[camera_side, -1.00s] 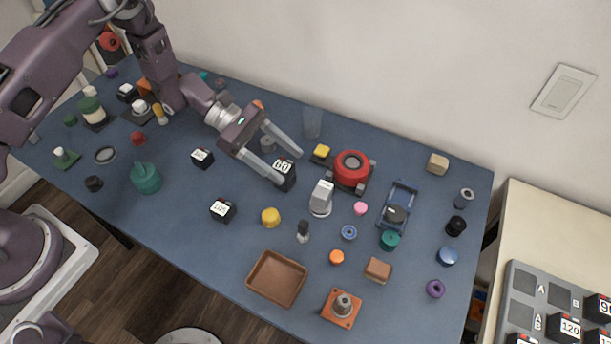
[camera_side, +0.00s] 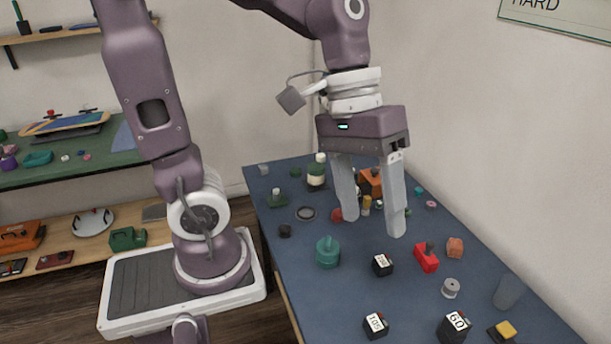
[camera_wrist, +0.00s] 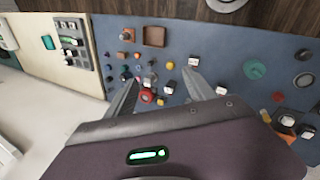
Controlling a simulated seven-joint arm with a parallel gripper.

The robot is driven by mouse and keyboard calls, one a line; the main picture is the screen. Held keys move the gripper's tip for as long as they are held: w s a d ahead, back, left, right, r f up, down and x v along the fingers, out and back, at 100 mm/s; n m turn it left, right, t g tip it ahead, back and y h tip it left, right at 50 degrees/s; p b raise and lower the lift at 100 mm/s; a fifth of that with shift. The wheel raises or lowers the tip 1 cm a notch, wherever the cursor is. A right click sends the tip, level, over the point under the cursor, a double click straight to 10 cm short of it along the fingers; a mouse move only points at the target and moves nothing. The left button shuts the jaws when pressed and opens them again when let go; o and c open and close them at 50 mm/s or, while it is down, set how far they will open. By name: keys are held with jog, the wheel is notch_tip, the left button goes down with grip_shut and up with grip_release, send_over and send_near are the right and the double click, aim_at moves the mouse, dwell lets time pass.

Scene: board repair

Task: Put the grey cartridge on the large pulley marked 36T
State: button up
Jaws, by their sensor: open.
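My gripper (camera_side: 372,226) is open and empty, fingers pointing down above the blue table. Its open jaws also show in the wrist view (camera_wrist: 165,90). I cannot tell for certain which thing is the grey cartridge. A small grey spool-shaped piece (camera_side: 451,288) stands right of the gripper on the table. A pale grey piece (camera_wrist: 150,81) lies between the fingers' lines of sight in the wrist view, close to a red wheel (camera_wrist: 147,96). No 36T marking is readable, so I cannot pick out the large pulley.
Black blocks with white labels (camera_side: 382,265), a teal pot (camera_side: 328,252), a red piece (camera_side: 427,257) and a translucent grey cylinder (camera_side: 508,291) stand on the blue table (camera_side: 330,310). A brown tray (camera_wrist: 155,36) shows in the wrist view. The wall borders the table at right.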

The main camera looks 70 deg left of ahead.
jog(key=s+a+r+m+t+y, duration=0.1)
jog(key=s+a+m+t+y, duration=0.2)
jog(key=s+a, duration=0.3)
jog(key=shift+s+a+r+m+t+y, duration=0.4)
jog(key=shift+t+y, duration=0.2)
jog(key=shift+t, duration=0.3)
